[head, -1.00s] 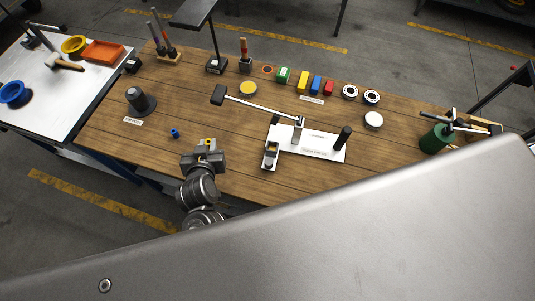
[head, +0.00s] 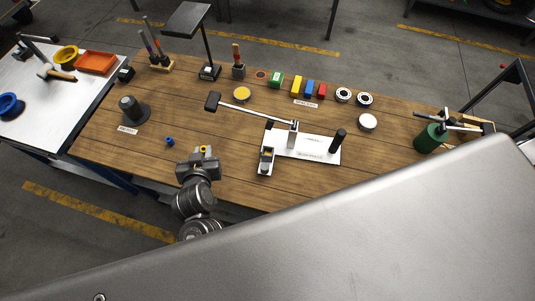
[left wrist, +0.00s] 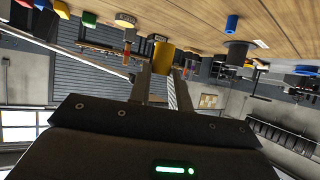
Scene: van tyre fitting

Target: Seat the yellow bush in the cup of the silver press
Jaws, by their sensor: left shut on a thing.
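The yellow bush (head: 203,150) is small and sits between the fingertips of my left gripper (head: 202,155). In the left wrist view the bush (left wrist: 162,58) shows as a yellow cylinder between the two fingers (left wrist: 161,72). The silver press (head: 293,135) stands on a white base plate (head: 313,147), with its long lever reaching up left to a black handle (head: 212,101). The press cup (head: 266,158) is at the plate's left end, to the right of my left gripper and apart from it. The inside of the cup is too small to read. My right gripper is not in view.
A small blue bush (head: 169,141) stands left of my gripper. A dark cone-shaped post (head: 132,109) is further left. A black upright post (head: 338,140) stands on the plate's right. Coloured blocks (head: 308,88) line the back. The bench between gripper and press is clear.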

